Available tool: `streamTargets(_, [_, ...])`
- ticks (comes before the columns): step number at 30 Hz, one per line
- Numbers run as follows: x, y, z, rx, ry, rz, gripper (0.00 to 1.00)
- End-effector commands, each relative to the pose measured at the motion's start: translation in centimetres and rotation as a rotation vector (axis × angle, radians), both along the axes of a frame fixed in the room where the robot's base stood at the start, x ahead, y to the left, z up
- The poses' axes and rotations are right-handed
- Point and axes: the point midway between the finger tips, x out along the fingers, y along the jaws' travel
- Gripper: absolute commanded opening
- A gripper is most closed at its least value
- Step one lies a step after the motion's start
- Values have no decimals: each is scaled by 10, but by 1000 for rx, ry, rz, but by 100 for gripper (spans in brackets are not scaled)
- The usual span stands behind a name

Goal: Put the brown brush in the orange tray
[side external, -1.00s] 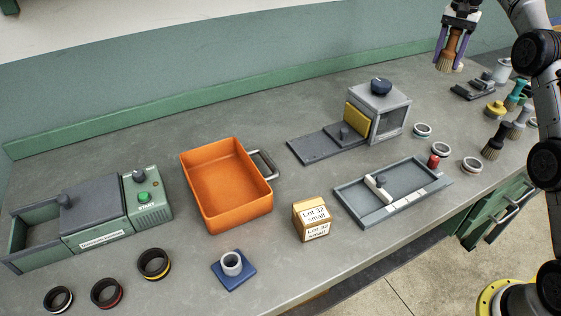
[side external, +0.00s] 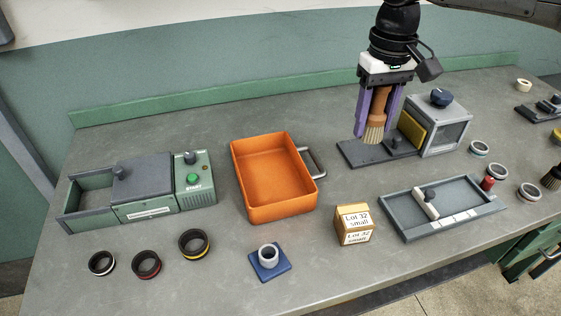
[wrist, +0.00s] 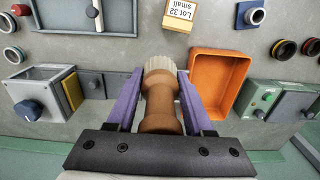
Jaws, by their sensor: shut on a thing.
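The brown brush (side external: 379,105) has a wooden handle and pale bristles, and hangs bristles-down between the purple fingers of my gripper (side external: 375,125). My gripper is shut on its handle, above the bench. In the wrist view the brush (wrist: 160,105) fills the middle between the fingers (wrist: 160,92). The orange tray (side external: 250,207) sits on the bench to the left of my gripper in the side view and looks empty. In the wrist view the orange tray (wrist: 237,60) is to the right of the brush.
A grey box machine with a yellow panel (side external: 412,133) and a flat dark plate (side external: 355,152) stand near my gripper. A small labelled carton (side external: 354,226) and a grey shallow tray (side external: 400,205) stand in front. The green START machine (side external: 195,182) is left of the orange tray.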

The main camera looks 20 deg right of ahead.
Motion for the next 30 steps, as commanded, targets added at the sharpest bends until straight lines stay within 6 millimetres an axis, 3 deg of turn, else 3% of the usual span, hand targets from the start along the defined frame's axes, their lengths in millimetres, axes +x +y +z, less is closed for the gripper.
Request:
streamTargets(3, [-28, 29, -2, 0, 0, 99, 0])
streamTargets(11, [-64, 58, -10, -1, 2, 217, 0])
streamTargets(18, [-62, 56, -46, -1, 3, 209, 0])
streamTargets(22, [-58, 58, -57, 0, 0, 209, 0])
streamTargets(30, [-22, 83, -79, 0, 0, 208, 0])
